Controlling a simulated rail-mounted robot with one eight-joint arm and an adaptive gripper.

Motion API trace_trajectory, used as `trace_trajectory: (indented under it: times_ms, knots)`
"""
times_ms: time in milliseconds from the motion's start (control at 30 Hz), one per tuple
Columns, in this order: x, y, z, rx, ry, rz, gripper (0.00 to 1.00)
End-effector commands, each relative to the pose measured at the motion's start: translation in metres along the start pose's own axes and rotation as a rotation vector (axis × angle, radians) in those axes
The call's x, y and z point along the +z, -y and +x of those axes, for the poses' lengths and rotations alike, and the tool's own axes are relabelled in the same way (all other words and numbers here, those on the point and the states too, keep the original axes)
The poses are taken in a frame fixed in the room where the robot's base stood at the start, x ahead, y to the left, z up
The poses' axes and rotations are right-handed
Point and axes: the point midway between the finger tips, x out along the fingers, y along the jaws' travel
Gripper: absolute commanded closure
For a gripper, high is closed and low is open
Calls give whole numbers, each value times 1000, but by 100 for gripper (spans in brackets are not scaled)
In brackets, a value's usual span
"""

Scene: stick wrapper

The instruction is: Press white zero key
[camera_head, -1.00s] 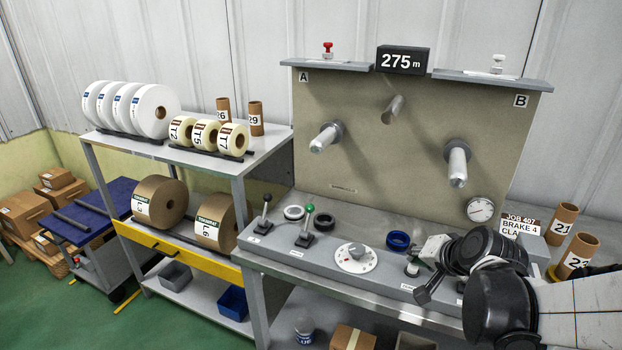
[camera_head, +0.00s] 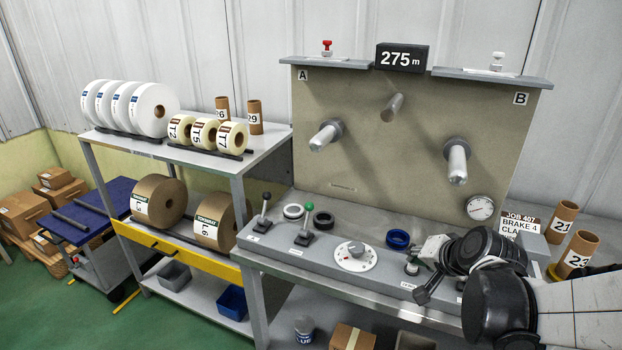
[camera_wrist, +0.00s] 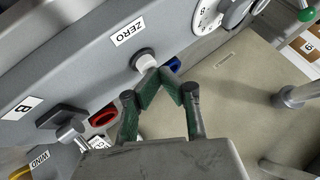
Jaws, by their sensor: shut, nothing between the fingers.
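The white zero key (camera_wrist: 143,61) is a round button on the grey console, beside the ZERO label (camera_wrist: 128,33) in the wrist view. It shows small in the head view (camera_head: 411,269). My gripper (camera_wrist: 161,77) is shut and empty, with its dark green fingertips right next to the key. I cannot tell whether the tips touch it. In the head view my wrist and arm reach in from the right, and the fingertips are hard to make out.
A white dial (camera_head: 355,257) sits left of the key. The upright panel (camera_head: 395,160) with spindles stands behind. The display (camera_head: 402,59) reads 275 m.

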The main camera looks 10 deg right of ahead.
Motion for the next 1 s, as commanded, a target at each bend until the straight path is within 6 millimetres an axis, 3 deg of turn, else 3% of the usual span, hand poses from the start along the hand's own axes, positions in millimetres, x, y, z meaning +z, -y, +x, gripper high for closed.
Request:
trace_trajectory:
  times_ms: [567,1000]
  knots:
    - [2,-1,2,0,0,0,100]
    - [-8,8,-11,0,0,0,100]
